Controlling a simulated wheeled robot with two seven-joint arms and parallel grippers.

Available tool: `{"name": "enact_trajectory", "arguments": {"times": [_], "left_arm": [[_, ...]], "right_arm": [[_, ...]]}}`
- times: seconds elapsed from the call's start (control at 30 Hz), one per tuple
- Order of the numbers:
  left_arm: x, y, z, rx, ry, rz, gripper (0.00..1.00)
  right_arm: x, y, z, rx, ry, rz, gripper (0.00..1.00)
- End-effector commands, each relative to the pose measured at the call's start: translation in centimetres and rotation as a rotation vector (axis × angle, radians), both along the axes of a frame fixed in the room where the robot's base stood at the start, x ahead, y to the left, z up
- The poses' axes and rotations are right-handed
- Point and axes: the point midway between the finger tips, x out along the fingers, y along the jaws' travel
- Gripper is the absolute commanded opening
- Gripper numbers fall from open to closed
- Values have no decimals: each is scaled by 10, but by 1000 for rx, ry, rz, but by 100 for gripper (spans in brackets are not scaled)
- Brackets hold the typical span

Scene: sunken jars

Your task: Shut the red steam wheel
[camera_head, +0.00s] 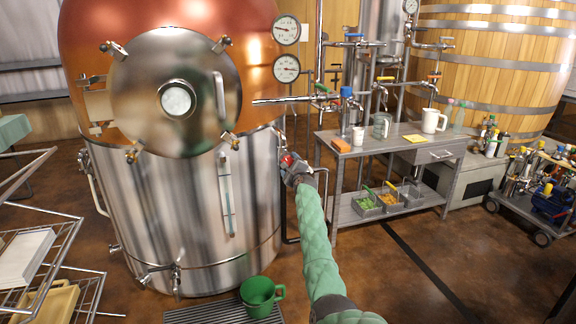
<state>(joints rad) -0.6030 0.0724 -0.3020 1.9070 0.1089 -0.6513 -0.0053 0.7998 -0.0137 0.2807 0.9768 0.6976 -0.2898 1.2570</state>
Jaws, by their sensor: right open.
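The red steam wheel (286,158) shows as a small patch of red at the right side of the big copper and steel kettle (180,190). My right gripper (289,165) is right at the wheel, at the end of my green-sleeved arm, and covers most of it. The gripper is open. Its fingers are too small to tell whether they touch the wheel or sit around it. The wheel's turn position is hidden. My left gripper is not in view.
A steel bench (400,145) with mugs and bins stands right of the kettle. Pipes with valves and gauges (286,68) rise behind my gripper. A green mug (261,296) stands below the kettle. A wire rack (35,250) is at left.

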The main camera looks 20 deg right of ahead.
Motion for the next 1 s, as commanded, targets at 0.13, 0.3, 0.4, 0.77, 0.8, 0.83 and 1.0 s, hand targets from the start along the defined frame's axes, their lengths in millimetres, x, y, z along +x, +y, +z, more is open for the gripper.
{"name": "enact_trajectory", "arguments": {"times": [0.13, 0.3, 0.4, 0.77, 0.8, 0.83, 1.0], "left_arm": [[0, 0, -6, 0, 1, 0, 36], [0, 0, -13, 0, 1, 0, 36], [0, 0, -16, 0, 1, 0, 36], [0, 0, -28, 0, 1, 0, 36], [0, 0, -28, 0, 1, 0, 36], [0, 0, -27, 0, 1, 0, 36], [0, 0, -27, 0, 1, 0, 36]], "right_arm": [[4, 0, -1, 0, -1, 0, 75], [11, 0, -1, 0, -1, -1, 75], [15, -1, -1, 0, -2, -1, 75], [28, 0, 1, 0, -1, -1, 75], [28, 0, 1, 0, -1, -1, 75], [29, 0, 1, 0, -1, -1, 75], [28, 0, 2, 0, -1, -1, 73]]}}
